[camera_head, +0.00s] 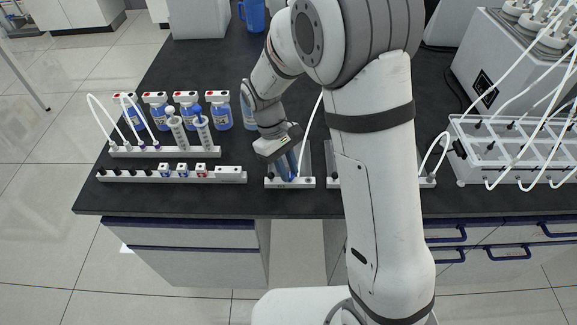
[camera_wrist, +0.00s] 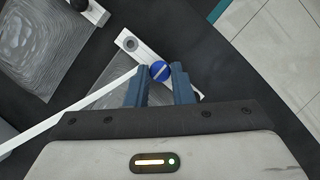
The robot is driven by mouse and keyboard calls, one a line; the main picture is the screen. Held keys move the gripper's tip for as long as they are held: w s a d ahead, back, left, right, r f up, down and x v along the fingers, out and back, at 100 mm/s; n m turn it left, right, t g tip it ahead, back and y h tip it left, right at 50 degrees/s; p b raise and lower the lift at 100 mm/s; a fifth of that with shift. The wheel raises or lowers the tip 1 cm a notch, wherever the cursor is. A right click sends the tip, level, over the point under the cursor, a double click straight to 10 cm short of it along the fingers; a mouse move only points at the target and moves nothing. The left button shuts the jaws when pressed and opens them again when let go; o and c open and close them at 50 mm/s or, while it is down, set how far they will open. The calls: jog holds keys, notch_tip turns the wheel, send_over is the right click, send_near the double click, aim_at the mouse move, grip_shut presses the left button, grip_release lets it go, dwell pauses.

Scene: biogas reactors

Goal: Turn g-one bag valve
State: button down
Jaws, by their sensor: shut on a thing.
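My gripper (camera_wrist: 160,82) is shut on a round blue valve knob (camera_wrist: 160,70) with a pale bar across its face. The knob sits between the two blue fingertips in the wrist view. It is on a white base strip (camera_wrist: 132,44), with a clear bag (camera_wrist: 182,50) beside it and a white tube (camera_wrist: 80,107) running to it. In the head view my gripper (camera_head: 286,167) points down at the white base (camera_head: 306,183) near the bench's front edge. There the knob is hidden by the fingers.
A white rack with syringes and tubes (camera_head: 165,151) and a strip of small fittings (camera_head: 170,175) lie left. A second base (camera_head: 333,180) is close on the right, with a white tube rack (camera_head: 515,160) farther right.

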dwell(0.4)
jog(key=c, duration=1.3)
grip_release()
jog(key=shift+o, duration=0.2)
jog(key=v, duration=0.7)
jog(key=shift+r, duration=0.35)
jog(key=shift+w, duration=0.15)
jog(key=s+d+r+m+t+y, duration=0.1)
jog(key=s+d+r+m+t, duration=0.2)
jog(key=s+d, duration=0.4)
jog(key=s+d+r+m+t+y, duration=0.2)
jog(key=s+d+r+m+t, duration=0.1)
jog(key=s+d, duration=0.5)
jog(key=s+r+m, duration=0.1)
jog(key=m, duration=0.1)
jog(key=shift+d+r+m, duration=0.25)
jog(key=shift+d+m, duration=0.1)
jog(key=shift+m, duration=0.05)
